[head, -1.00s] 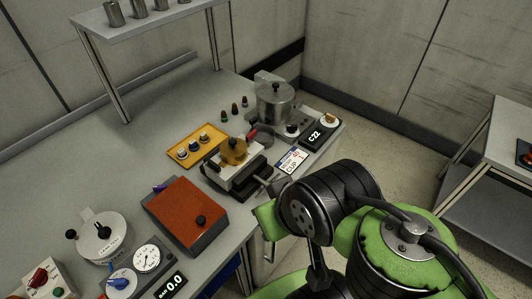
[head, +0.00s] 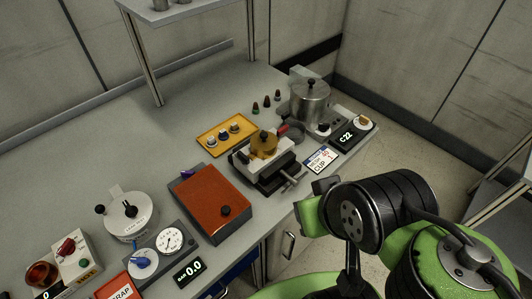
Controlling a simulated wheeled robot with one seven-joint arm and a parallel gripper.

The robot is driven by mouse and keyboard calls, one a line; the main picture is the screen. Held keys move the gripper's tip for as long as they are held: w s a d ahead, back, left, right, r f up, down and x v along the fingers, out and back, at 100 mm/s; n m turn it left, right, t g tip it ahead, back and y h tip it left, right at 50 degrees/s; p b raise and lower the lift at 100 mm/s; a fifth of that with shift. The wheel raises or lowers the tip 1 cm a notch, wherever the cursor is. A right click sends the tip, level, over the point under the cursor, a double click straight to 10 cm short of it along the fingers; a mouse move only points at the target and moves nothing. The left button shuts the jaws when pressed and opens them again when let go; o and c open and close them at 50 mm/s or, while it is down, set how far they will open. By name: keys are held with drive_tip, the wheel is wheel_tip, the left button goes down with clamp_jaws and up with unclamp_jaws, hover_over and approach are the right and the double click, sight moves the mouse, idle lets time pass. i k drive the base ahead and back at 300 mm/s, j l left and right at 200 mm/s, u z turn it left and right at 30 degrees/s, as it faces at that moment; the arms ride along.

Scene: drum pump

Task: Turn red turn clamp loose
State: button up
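A small red handle (head: 283,129) shows at the back right of a brass-coloured round part (head: 263,143), and I take it for the red turn clamp. The brass part sits on a pale block in a dark vise-like fixture (head: 268,180) with a metal screw handle at its front right. The handle is small, and how it is seated cannot be told. My green and black arm (head: 385,210) is at the right, in front of the bench edge, apart from the red handle. My gripper's fingers are not visible.
A lidded metal pot (head: 310,103) and a C22 display (head: 346,137) stand right of the fixture. A yellow tray (head: 227,134) with knobs lies behind it. An orange-topped box (head: 210,203) is to its left. Gauges and a red-knobbed box (head: 70,262) stand front left.

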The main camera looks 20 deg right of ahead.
sight(280, 132)
drive_tip(key=l+u, duration=0.2)
drive_tip(key=u, duration=0.15)
drive_tip(key=l+u, duration=0.2)
drive_tip(key=u, duration=0.15)
drive_tip(key=l+u, duration=0.2)
drive_tip(key=u, duration=0.15)
